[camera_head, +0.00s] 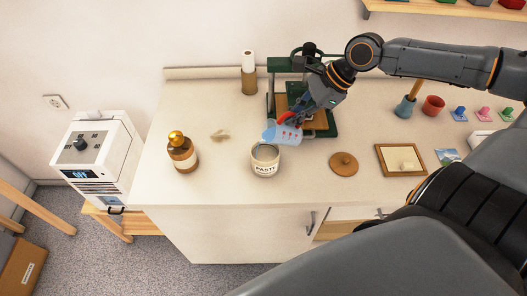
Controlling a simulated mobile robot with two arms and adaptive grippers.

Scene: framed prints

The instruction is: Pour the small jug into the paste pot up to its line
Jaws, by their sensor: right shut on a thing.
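The paste pot (265,168), a pale open-topped pot with dark lettering, stands upright near the cabinet top's front edge. The small jug (277,131) is light blue with some red on it. It is tilted to the left, its lip just above the pot's back rim. My right gripper (295,119) is shut on the jug and comes in from the right. Whether liquid is flowing is too small to tell, and the line on the pot cannot be made out. My left gripper is not in view.
A green press (329,126) stands just behind the jug. A brown bottle (182,155) stands left of the pot, and a round brown lid (343,163) lies to its right. The top between bottle and pot is mostly clear.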

